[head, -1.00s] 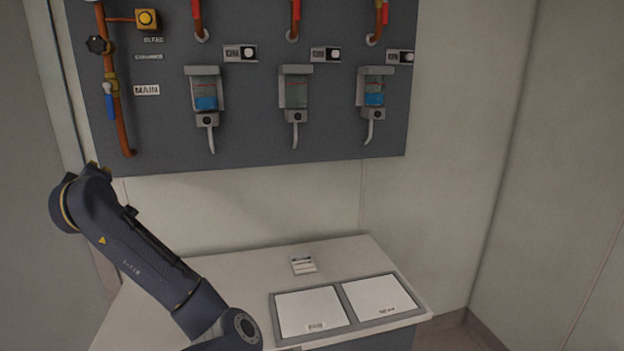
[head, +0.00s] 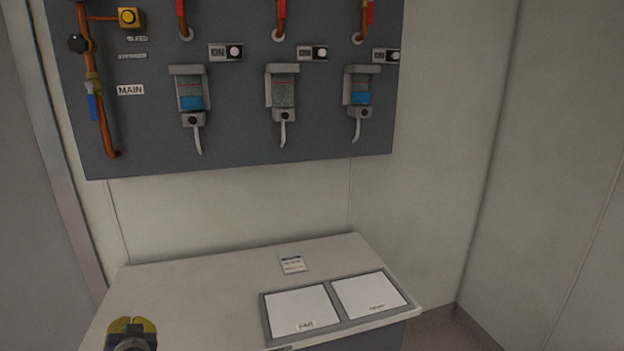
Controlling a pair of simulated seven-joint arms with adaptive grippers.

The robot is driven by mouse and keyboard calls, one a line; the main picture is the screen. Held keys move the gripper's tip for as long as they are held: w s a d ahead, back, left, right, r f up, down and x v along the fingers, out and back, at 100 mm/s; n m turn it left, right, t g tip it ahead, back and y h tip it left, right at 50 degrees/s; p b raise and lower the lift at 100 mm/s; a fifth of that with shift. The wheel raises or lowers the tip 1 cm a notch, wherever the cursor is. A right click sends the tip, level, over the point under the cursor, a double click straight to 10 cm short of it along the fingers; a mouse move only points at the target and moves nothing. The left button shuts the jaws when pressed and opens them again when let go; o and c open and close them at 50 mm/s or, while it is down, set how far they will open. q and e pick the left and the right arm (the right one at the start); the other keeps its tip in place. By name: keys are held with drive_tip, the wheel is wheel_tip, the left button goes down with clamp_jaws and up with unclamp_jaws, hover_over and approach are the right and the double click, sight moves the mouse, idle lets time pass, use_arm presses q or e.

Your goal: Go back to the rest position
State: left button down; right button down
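The task names no object apart from my own arms. A dark and yellow part of my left arm shows at the bottom left of the head view, in front of the white counter (head: 200,300). I cannot make out gripper fingers on it. My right arm and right gripper are out of the picture.
A dark grey wall panel (head: 240,145) carries several pipes, a yellow button (head: 129,17), a blue-handled valve (head: 94,106) and three small bottles (head: 191,94). The counter bears a small label card (head: 292,264) and a grey frame (head: 266,321) with two white plates. Its left half is clear.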

use_arm(q)
drive_tip(key=s+d+f+m+g+h, duration=0.2)
drive_tip(key=s+d+f+m, duration=0.4)
drive_tip(key=s+f, duration=0.5)
drive_tip(key=s+d+f+m+g+h, duration=0.15)
drive_tip(key=s+d+f+m, duration=0.25)
drive_tip(key=s+d+f, duration=0.65)
drive_tip(key=s+d+f+g+h, duration=0.1)
drive_tip(key=s+f+h, duration=0.15)
drive_tip(key=f, duration=1.25)
drive_tip(key=s+d+f+g+h, duration=0.1)
drive_tip(key=s+d+f+g, duration=0.15)
drive_tip(key=f, duration=1.15)
drive_tip(key=s+f+n+g+h, duration=0.1)
drive_tip(key=s+f+n+g, duration=0.1)
drive_tip(key=s+f, duration=1.8)
drive_tip(key=shift+s+a+f+n+h, duration=0.25)
drive_tip(key=shift+s+n+h, duration=0.25)
drive_tip(key=shift+s, duration=0.55)
